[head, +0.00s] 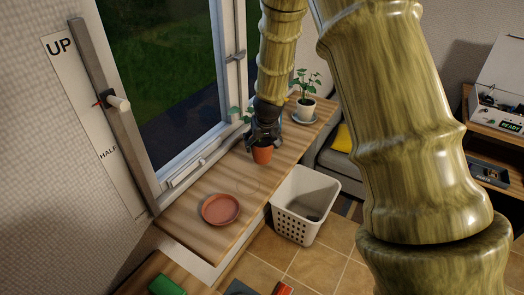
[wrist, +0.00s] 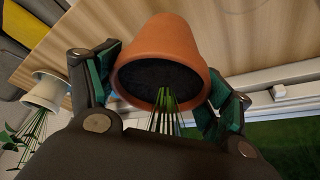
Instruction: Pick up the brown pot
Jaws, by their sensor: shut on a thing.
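The brown pot (head: 262,156) is a terracotta plant pot at the wooden window sill (head: 183,217). In the wrist view the pot (wrist: 165,40) sits between the two fingers, with dark soil and thin green stems at its mouth. My gripper (head: 264,138) is shut on the pot from above, one finger on each side. A leaf shows to the left of the gripper in the head view. I cannot tell whether the pot's base touches the sill. The gripper hides the pot's upper part in the head view.
A white pot with a plant (head: 305,108) stands farther back on the sill. A reddish saucer (head: 220,209) lies empty nearer the front. A white basket (head: 303,205) stands on the floor beside the sill. The window frame (head: 190,165) borders the sill on the left.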

